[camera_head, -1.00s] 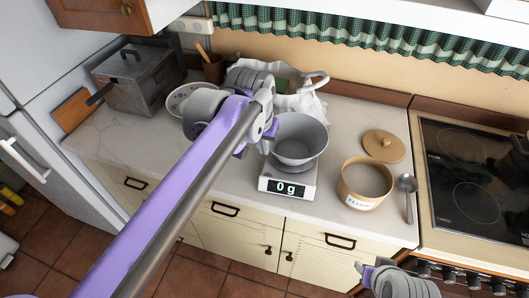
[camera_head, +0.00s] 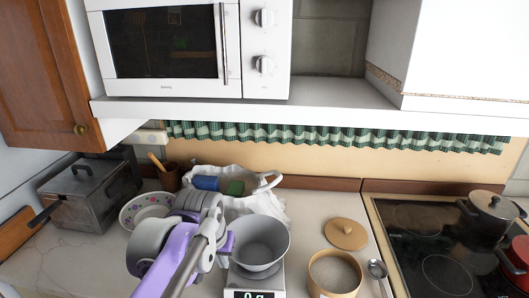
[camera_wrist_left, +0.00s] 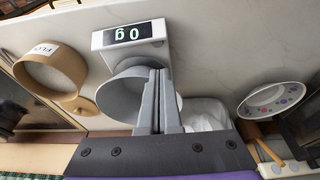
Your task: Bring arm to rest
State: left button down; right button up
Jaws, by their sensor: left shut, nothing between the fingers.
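My left arm comes in from the bottom of the head view. My left gripper (camera_head: 225,245) is beside the left of a grey bowl (camera_head: 262,245). In the left wrist view the two fingers of the gripper (camera_wrist_left: 158,75) are closed together in front of the bowl (camera_wrist_left: 128,95), with nothing between them. I cannot tell whether they touch the bowl. The bowl sits on a white scale (camera_head: 270,284), whose display reads 0 g in the left wrist view (camera_wrist_left: 158,45). My right gripper is out of both views.
A flour canister (camera_head: 318,290), its wooden lid (camera_head: 346,233) and a spoon (camera_head: 377,268) lie to the right, before the stove (camera_head: 432,240). A patterned bowl (camera_head: 150,203) and metal box (camera_head: 82,200) stand left. A microwave (camera_head: 165,45) sits on a shelf above.

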pick_arm(q)
jog(key=s+a+f+t, duration=0.2)
jog(key=s+a+f, duration=0.2)
jog(key=s+f, duration=1)
jog(key=s, duration=0.3)
jog(key=shift+s+a+f, duration=0.15)
jog(key=shift+f, duration=0.05)
